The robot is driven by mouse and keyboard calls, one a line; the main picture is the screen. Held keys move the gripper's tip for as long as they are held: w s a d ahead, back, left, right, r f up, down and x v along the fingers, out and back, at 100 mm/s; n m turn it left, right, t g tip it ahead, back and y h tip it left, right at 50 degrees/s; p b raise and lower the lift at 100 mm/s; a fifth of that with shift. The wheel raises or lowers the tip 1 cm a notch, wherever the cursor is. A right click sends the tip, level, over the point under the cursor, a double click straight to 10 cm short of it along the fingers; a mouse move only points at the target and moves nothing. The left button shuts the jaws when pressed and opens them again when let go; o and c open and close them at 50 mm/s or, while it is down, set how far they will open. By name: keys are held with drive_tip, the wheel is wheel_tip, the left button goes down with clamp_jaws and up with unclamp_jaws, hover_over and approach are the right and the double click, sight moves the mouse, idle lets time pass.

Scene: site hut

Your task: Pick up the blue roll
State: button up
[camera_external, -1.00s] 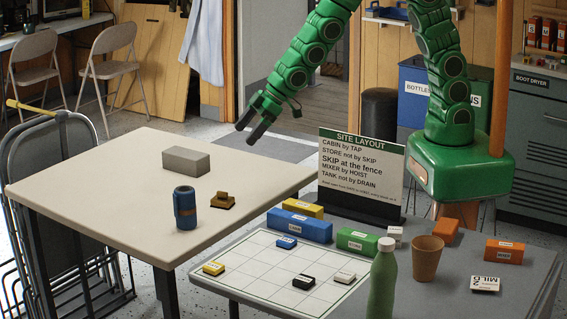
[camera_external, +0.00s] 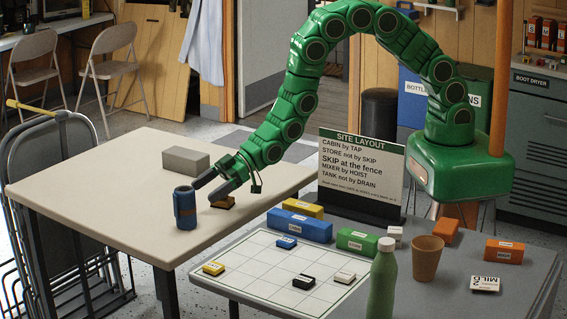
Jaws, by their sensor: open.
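The fingers are open. One fingertip is close to the roll's upper right side; I cannot tell whether it touches. Nothing shows between the fingers.
A grey block (camera_external: 185,161) lies behind the roll on the beige table (camera_external: 90,185). The front table holds a white grid board (camera_external: 255,268), coloured blocks, a green bottle (camera_external: 382,285), a brown cup (camera_external: 426,260) and a sign (camera_external: 360,165). The beige table's left part is clear.

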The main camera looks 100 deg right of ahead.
sight(186, 205)
drive_tip(key=shift+w+a+f, duration=0.1)
drive_tip(key=shift+a+f, duration=0.2)
drive_tip(key=shift+f, duration=0.1)
drive_tip(key=shift+w+a+f, duration=0.2)
drive_tip(key=shift+w, duration=0.15)
drive_tip(key=shift+r+x, duration=0.2)
drive_tip(key=shift+x, duration=1.5)
drive_tip(key=shift+r+x, duration=0.2)
drive_tip(key=shift+x, duration=1.5)
drive_tip(key=shift+w, duration=0.15)
drive_tip(key=shift+c, duration=0.5)
drive_tip(key=c, duration=1)
drive_tip(key=shift+r, duration=0.1)
drive_tip(key=shift+c, duration=0.2)
